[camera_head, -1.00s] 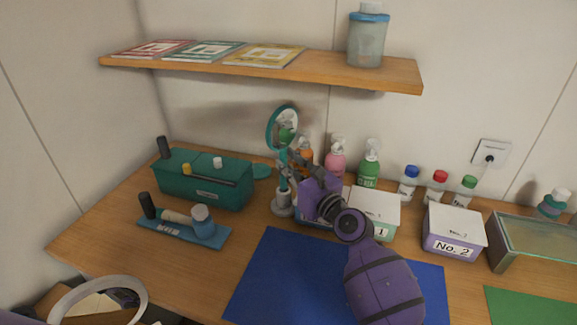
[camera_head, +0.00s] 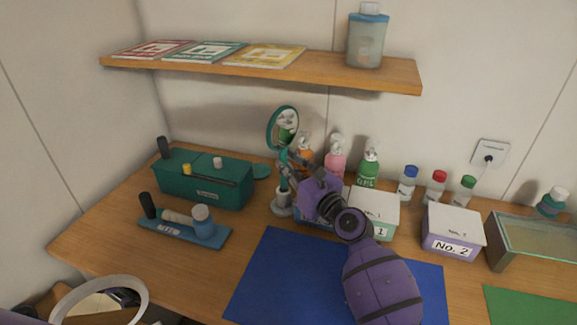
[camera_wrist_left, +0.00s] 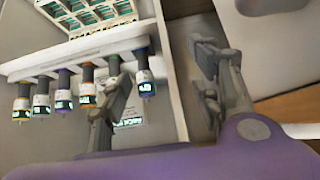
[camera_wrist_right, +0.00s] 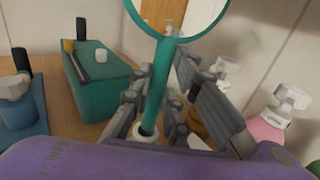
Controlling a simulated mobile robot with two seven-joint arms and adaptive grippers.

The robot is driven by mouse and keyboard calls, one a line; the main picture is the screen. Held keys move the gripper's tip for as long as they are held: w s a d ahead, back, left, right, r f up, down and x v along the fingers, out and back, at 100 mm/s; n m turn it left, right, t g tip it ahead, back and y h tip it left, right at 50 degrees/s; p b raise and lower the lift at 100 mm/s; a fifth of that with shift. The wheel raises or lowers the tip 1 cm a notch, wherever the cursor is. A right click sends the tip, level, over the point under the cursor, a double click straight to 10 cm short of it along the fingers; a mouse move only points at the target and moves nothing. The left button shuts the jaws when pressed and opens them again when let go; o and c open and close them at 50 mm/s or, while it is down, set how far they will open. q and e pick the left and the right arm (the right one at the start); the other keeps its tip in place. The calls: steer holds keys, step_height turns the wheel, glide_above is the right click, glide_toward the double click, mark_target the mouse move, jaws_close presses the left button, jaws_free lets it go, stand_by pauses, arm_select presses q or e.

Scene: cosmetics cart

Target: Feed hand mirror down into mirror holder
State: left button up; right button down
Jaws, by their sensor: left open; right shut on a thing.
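The hand mirror (camera_head: 283,128) has a round teal rim and a teal handle, and stands nearly upright above the mirror holder (camera_head: 282,208), a pale, round-based stand on the table. My right gripper (camera_head: 290,160) is shut on the mirror's handle. In the right wrist view the teal handle (camera_wrist_right: 157,85) runs down between the fingers, and its lower end is at the holder's round mouth (camera_wrist_right: 145,133). How deep it sits inside is hidden. My left gripper (camera_wrist_left: 160,85) is open and empty, in the left wrist view only.
Pump bottles (camera_head: 336,160) and white-lidded boxes (camera_head: 453,229) stand right of the holder. A teal box (camera_head: 205,180) and a blue tray (camera_head: 180,231) are left. A shelf (camera_head: 270,72) hangs above. A bottle rack (camera_wrist_left: 75,62) is near my left gripper.

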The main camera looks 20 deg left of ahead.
arm_select(q)
steer(key=shift+w+d+f, duration=0.1)
steer(key=shift+w+d, duration=0.05)
steer(key=shift+w, duration=0.1)
arm_select(e)
steer(key=shift+f, duration=0.25)
arm_select(q)
steer(key=shift+d+f, duration=0.1)
steer(key=shift+f, duration=0.05)
arm_select(e)
steer(key=shift+f, duration=0.2)
arm_select(q)
steer(key=shift+s+f+b, duration=0.1)
steer(key=shift+b, duration=0.2)
arm_select(e)
steer(key=shift+f, duration=0.1)
arm_select(q)
steer(key=shift+s+a+f+g+b, duration=0.2)
steer(key=shift+s+f, duration=0.25)
steer(key=shift+s, duration=0.15)
steer(key=shift+s+a+f+g+b, duration=0.1)
steer(key=shift+s+f+b, duration=0.1)
steer(key=shift+s+f, duration=0.3)
arm_select(e)
steer(key=shift+f, duration=0.8)
arm_select(q)
steer(key=shift+s, duration=0.1)
arm_select(e)
steer(key=shift+f, duration=0.1)
